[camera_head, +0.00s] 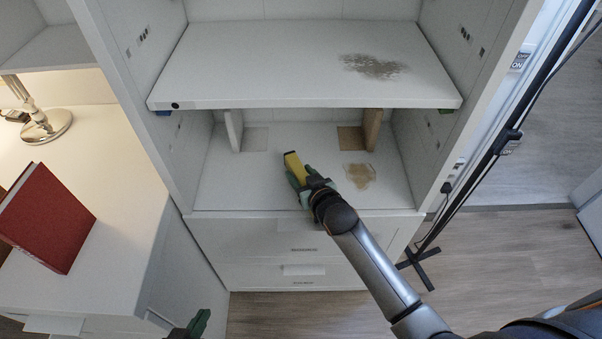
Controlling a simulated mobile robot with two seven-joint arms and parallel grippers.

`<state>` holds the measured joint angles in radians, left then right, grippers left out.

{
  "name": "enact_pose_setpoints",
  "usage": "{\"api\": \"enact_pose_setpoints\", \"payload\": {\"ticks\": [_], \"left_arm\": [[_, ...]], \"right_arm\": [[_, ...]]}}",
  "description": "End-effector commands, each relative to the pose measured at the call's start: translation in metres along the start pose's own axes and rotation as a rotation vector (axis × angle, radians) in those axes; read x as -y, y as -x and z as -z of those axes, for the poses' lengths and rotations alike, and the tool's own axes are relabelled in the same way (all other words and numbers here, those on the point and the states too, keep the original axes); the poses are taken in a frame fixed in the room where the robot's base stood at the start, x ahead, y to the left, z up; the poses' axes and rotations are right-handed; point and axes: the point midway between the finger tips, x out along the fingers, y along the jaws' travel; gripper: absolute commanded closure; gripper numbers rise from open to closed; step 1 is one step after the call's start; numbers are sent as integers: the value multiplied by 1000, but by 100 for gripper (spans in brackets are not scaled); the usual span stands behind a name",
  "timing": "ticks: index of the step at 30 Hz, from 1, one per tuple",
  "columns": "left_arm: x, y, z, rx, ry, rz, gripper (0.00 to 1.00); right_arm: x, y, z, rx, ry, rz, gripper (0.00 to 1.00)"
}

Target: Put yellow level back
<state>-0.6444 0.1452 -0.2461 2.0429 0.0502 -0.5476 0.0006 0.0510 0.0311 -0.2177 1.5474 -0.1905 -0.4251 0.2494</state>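The yellow level (294,164) is in the lower open compartment of the white shelf (225,180). It stands out at a slant beyond the fingers of my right gripper (306,178), its far end toward the back left. The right gripper's green fingers are on both sides of the level, and its near part is hidden by the gripper. I cannot tell whether the level touches the compartment floor. My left gripper (196,324) shows only partly at the bottom edge, below the desk, and its opening cannot be made out.
A stained shelf board (300,65) roofs the compartment. A light bracket (234,130) and a wooden bracket (372,129) stand beneath it. Drawers (300,245) are below. The desk at left holds a red book (48,218) and a lamp (45,125). A black stand (420,262) is at right.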

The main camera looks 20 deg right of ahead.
Motion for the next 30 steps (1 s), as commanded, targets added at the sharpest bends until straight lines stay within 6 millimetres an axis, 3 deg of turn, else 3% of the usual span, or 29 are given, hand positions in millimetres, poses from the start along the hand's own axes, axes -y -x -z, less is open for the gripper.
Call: {"api": "enact_pose_setpoints", "payload": {"ticks": [4, 14, 20, 30], "left_arm": [[0, 0, -1, 1, 0, 1, 100], [0, 2, 0, 3, 0, 1, 100], [0, 7, 6, 6, 1, 1, 100], [-4, 12, 13, 11, 1, -4, 100]], "right_arm": [[0, 0, 0, 0, 0, 0, 31], [0, 3, 5, -1, 0, 0, 31], [0, 32, 4, 2, 0, 0, 31], [0, 98, 4, 1, -1, -1, 31]]}}
